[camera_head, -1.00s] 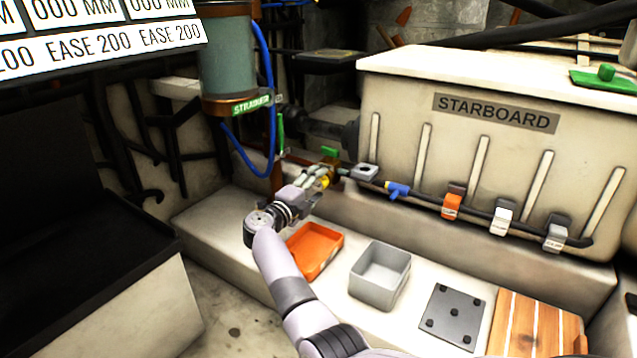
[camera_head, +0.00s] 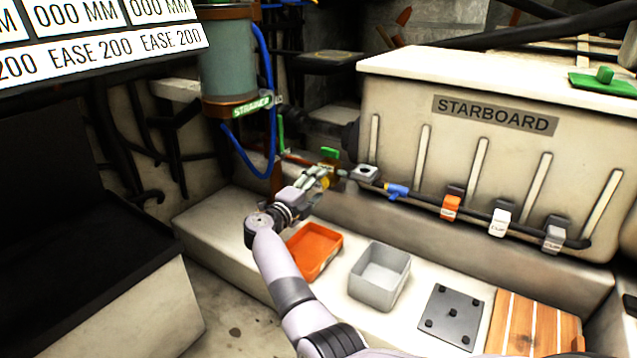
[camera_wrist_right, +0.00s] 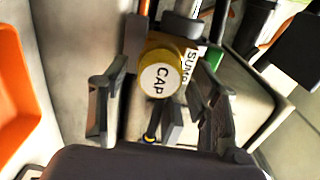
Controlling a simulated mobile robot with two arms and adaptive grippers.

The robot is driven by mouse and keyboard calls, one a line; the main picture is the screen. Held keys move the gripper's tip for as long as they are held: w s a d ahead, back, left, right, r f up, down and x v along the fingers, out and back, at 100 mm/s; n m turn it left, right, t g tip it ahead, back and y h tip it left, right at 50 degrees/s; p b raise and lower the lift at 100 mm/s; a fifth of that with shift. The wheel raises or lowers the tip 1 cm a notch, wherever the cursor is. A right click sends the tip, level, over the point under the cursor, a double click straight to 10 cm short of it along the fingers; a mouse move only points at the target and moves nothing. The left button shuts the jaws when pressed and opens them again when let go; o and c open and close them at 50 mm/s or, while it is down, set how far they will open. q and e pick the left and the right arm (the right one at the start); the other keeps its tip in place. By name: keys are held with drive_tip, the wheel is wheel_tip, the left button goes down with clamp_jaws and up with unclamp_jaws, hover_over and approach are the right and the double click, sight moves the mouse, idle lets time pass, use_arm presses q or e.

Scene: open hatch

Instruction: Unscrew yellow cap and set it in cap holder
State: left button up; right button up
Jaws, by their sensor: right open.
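The yellow cap (camera_wrist_right: 160,78), with a white face lettered CAP, sits on a fitting beside a plate lettered SUMP in the right wrist view. In the head view only a small part of the yellow cap (camera_head: 326,183) shows past the fingers. My right gripper (camera_head: 318,178) is open in front of it. In the wrist view the fingers of my right gripper (camera_wrist_right: 155,95) stand on either side of the cap, with gaps visible. My left gripper is not in view.
An orange tray (camera_head: 315,262), a grey bin (camera_head: 380,290), a dark plate with studs (camera_head: 451,315) and a slatted wooden board (camera_head: 530,328) lie along the pale bench. A green valve handle (camera_head: 330,153) is just above the cap.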

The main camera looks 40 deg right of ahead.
drive_tip(key=shift+c, duration=0.4)
clamp_jaws()
idle(0.4)
drive_tip(key=shift+p+v, duration=0.75)
drive_tip(key=shift+v, duration=0.3)
drive_tip(key=shift+p+v, duration=1.05)
drive_tip(key=shift+v, duration=0.95)
